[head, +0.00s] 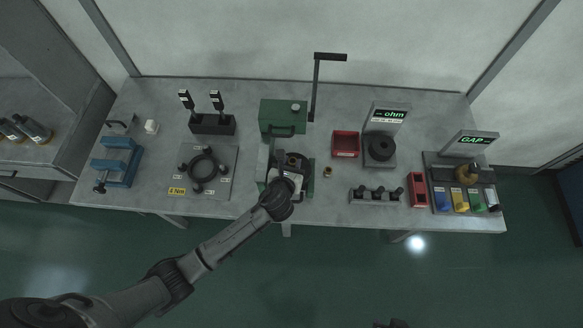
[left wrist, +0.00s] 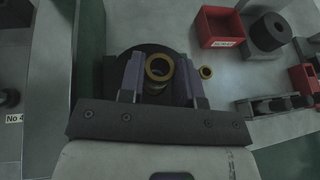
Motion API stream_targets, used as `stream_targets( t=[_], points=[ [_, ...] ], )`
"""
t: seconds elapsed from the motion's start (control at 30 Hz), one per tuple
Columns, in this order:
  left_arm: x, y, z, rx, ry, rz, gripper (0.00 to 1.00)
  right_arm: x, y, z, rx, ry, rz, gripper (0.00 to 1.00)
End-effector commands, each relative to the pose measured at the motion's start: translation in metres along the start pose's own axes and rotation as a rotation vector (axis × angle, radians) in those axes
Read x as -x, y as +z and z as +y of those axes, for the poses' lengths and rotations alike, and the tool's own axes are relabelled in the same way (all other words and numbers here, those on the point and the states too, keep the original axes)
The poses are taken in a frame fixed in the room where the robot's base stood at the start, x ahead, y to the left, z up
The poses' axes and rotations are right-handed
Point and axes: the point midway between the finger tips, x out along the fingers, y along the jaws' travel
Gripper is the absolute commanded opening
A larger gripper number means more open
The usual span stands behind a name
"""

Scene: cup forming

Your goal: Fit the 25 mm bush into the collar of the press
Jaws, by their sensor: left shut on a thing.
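The green press (head: 283,115) stands at the middle of the bench with a black lever at its back right. My left gripper (head: 290,172) is at the front of the press, over its round dark base (head: 295,159). In the left wrist view the gripper (left wrist: 159,78) is shut on a brass bush (left wrist: 159,62), seen end-on as a ring between the fingers. The dark round part (left wrist: 130,52) of the press lies behind it. The collar's opening is hidden, and I cannot tell whether the bush touches it.
A second, smaller brass bush (head: 328,172) lies on the bench right of the press. A red bin (head: 345,144) and the ohm gauge (head: 380,148) stand further right. A ring fixture (head: 203,168) is to the left. A rack of dark pegs (head: 376,195) stands near the front edge.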

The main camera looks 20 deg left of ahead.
Motion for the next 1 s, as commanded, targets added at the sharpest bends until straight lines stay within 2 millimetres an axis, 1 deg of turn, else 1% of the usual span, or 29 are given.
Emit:
stream_targets(
  t=[0.03, 0.1, 0.2, 0.47, 0.6, 0.63, 0.87, 0.9, 1.0],
  points=[
    [-0.003, -0.009, 0.000, 0.000, 0.001, 0.003, 0.08, -0.004, 0.001, 0.000, -0.001, -0.001, 0.001, 0.43],
    [-0.007, -0.018, -0.001, 0.002, 0.001, 0.004, 0.08, -0.007, 0.002, -0.001, -0.002, -0.001, 0.001, 0.43],
    [-0.010, -0.026, 0.000, 0.000, 0.000, 0.002, 0.08, -0.009, 0.002, -0.001, -0.002, -0.001, 0.001, 0.43],
    [-0.011, -0.026, 0.000, 0.000, -0.001, 0.000, 0.08, -0.008, 0.002, -0.001, -0.002, -0.001, 0.001, 0.43],
    [-0.012, -0.029, -0.001, -0.001, -0.001, 0.000, 0.08, -0.009, 0.002, 0.000, 0.000, 0.000, 0.001, 0.43],
    [-0.012, -0.029, -0.001, -0.001, -0.001, 0.000, 0.33, -0.008, 0.002, 0.000, 0.001, 0.001, 0.001, 0.43],
    [-0.011, -0.029, -0.001, 0.000, -0.001, 0.000, 0.55, -0.008, 0.003, 0.002, 0.007, 0.006, 0.000, 0.43],
    [-0.011, -0.029, -0.001, 0.000, -0.001, 0.000, 0.57, -0.008, 0.003, 0.002, 0.008, 0.006, 0.000, 0.43],
    [-0.011, -0.029, -0.001, 0.000, 0.000, 0.000, 0.57, -0.008, 0.003, 0.002, 0.007, 0.006, 0.000, 0.43]
  ],
)
